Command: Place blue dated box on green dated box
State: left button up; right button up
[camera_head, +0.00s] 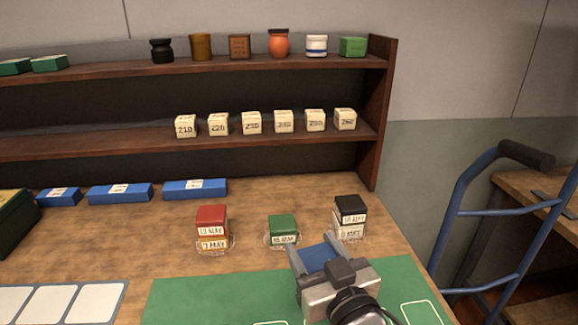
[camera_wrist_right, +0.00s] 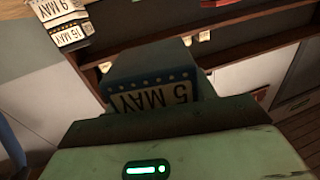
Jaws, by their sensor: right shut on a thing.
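The blue dated box (camera_head: 318,257) is held between the fingers of my right gripper (camera_head: 313,246), above the table's front part. In the right wrist view the blue dated box (camera_wrist_right: 150,65) fills the middle, with a white label reading 5 MAY. The green dated box (camera_head: 282,226) stands on the table with a white label low on its front, just beyond and left of my right gripper. Its top is bare, and the held box is apart from it in the picture. My left gripper is not in view.
A black box (camera_head: 350,205) sits on a pale box (camera_head: 348,229) to the right, close to my gripper. A green mat (camera_head: 200,300) lies in front. Shelves (camera_head: 100,145) stand behind.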

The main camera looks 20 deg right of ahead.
jog(key=w+d+r+m+h, duration=0.1)
jog(key=d+r+m+h, duration=0.2)
jog(key=d+r, duration=1)
jog(key=shift+w+d+r+g+h, duration=0.3)
jog(key=shift+w+h, duration=0.1)
jog(key=shift+h, duration=0.4)
jog(key=w+f, duration=0.3)
jog(key=w, duration=0.1)
jog(key=w+d+f, duration=0.1)
jog(key=w+f, duration=0.2)
jog(key=w, duration=0.1)
jog(key=w+d+f, duration=0.1)
jog(key=w+f, duration=0.2)
jog(key=w, duration=0.1)
jog(key=shift+w+d, duration=0.15)
jog(key=shift+w, duration=0.25)
jog(key=f, duration=0.1)
jog(key=w+f, duration=0.1)
jog(key=f, duration=0.1)
jog(key=shift+d, duration=0.1)
jog(key=shift+f, duration=0.65)
jog(key=o, duration=1)
